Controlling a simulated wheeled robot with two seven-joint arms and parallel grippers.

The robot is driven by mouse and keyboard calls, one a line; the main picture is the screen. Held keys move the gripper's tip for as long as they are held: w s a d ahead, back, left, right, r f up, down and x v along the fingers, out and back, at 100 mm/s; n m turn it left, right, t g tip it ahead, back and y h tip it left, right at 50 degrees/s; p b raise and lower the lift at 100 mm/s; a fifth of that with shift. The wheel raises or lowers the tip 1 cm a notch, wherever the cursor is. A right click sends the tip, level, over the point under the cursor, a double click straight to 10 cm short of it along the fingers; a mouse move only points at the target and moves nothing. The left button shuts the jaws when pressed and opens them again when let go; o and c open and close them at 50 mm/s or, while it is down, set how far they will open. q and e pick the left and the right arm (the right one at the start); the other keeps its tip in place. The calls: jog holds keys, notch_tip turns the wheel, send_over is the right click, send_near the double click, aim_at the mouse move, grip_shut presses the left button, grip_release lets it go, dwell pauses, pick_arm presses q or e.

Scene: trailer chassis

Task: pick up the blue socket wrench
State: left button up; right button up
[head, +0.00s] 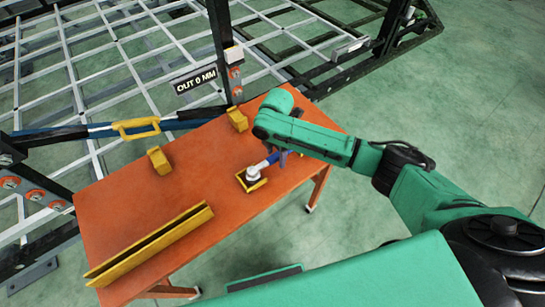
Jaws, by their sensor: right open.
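The blue socket wrench (267,164) lies on the orange table (180,200). It has a blue handle and a grey metal head, and the head rests at a small yellow holder (257,185). My right gripper (282,153) reaches in from the right, over the handle end of the wrench. It is open. Its fingers are small and partly hidden by my green arm, and I cannot tell whether they stand around the handle or above it. My left gripper is out of view.
A long yellow channel (150,245) lies along the table's front left. Two yellow blocks (159,161) (237,119) stand near the back edge. Behind is the trailer frame with a dark post (220,50) and a sign (195,79) reading "OUT 0 MM". The table's middle is clear.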

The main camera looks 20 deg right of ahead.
jog(key=shift+f, duration=0.35)
grip_shut()
jog(key=shift+r, duration=0.1)
